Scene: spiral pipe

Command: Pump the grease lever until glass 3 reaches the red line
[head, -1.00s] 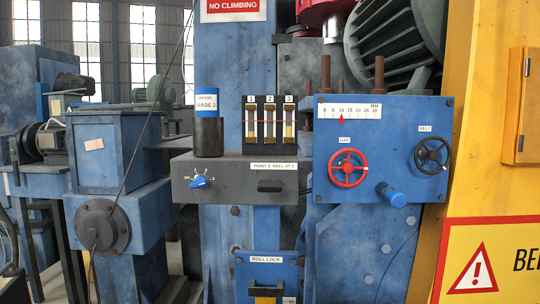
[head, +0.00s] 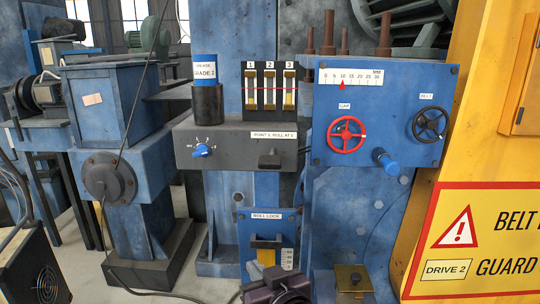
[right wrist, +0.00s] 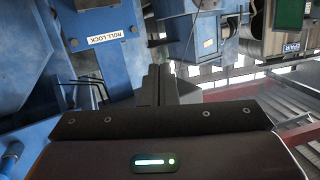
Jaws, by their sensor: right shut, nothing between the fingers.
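Three grease glasses stand in a black rack above a grey box (head: 228,141). Glass 3 (head: 289,98) is the rightmost and holds yellow grease. A red line crosses all three glasses; the exact level against it is too small to tell. A short black lever (head: 269,160) sticks out of the grey box's front, below the glasses. A blue selector knob (head: 201,150) is on the same front, to the left. My right gripper (head: 278,285) is low at the bottom edge, below the lever and apart from it. In the right wrist view its fingers (right wrist: 158,85) are shut and empty. My left gripper is not seen.
A roll lock panel (head: 267,217) is just above my right gripper. A red handwheel (head: 346,134), a black handwheel (head: 430,124) and a blue handle (head: 386,159) stick out at the right. A yellow guard (head: 480,140) bounds the right side. A fan box (head: 32,262) is at lower left.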

